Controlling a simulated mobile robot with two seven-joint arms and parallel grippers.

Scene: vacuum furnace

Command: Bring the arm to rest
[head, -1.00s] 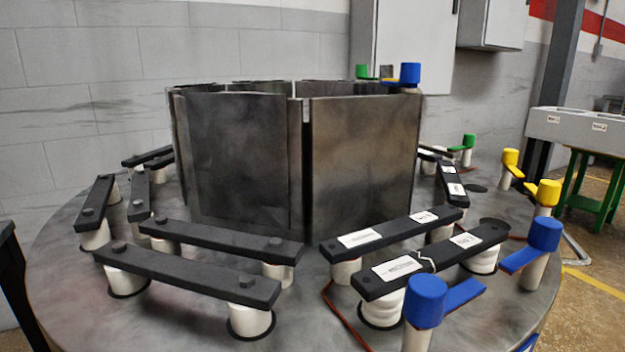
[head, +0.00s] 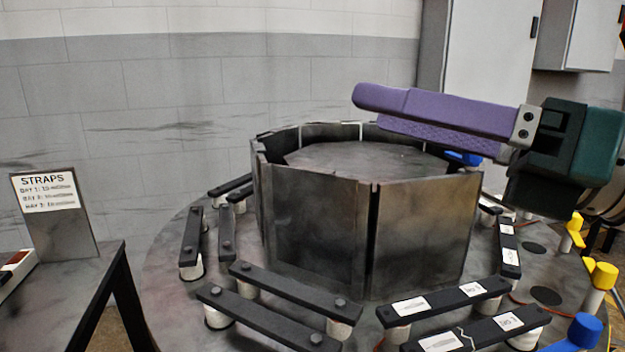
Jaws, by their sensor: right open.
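My right gripper (head: 372,110) reaches in from the right edge, with two long purple fingers and a dark green body. The fingers point left and lie close together in this view, with nothing seen between them. They show above the far right part of the ring of grey metal panels (head: 315,225) and hide some of its rim. I cannot tell the height of the gripper over the ring. My left gripper is not in view.
The round table (head: 165,265) carries black bars (head: 265,318) on white posts around the panels. Blue (head: 585,330) and yellow (head: 603,275) capped posts stand at the right. A side table (head: 70,290) with a STRAPS sign (head: 55,215) is at left. Grey cabinets (head: 490,60) stand behind.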

